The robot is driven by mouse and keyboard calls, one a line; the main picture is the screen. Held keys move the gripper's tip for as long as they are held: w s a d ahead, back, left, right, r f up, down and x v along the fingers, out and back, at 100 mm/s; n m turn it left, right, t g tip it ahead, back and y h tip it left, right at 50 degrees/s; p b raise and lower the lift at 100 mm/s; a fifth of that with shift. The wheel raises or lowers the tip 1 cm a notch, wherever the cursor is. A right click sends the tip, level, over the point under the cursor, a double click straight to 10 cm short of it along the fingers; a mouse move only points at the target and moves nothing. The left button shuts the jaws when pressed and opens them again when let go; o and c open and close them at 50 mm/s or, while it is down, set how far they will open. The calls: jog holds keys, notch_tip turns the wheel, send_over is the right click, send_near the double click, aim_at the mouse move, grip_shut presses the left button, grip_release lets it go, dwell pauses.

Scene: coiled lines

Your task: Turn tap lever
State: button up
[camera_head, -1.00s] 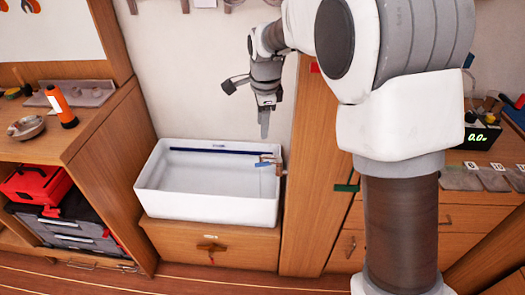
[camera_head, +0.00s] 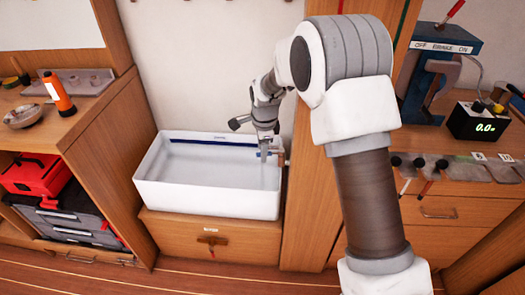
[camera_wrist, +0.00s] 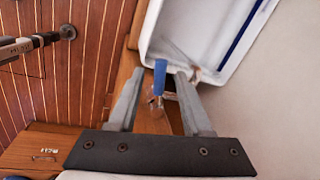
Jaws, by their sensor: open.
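The tap lever is a short blue bar at the right end of the white sink. In the wrist view the blue lever (camera_wrist: 160,75) stands between my two open grey fingers, near their tips, with a gap on each side. The brownish metal tap body (camera_wrist: 153,100) shows below it. My gripper (camera_wrist: 160,74) is open and empty. In the head view my gripper (camera_head: 264,160) points down at the tap and partly hides the lever. I cannot tell exactly how deep the lever sits between the fingers.
The white sink (camera_head: 205,203) stands on a wooden cabinet, with a wooden post (camera_head: 300,215) close on its right. A left-hand bench holds an orange torch (camera_head: 59,93) and a bowl (camera_head: 23,115). The wall lies close behind the sink.

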grip_shut()
dwell(0.3)
dwell(1.2)
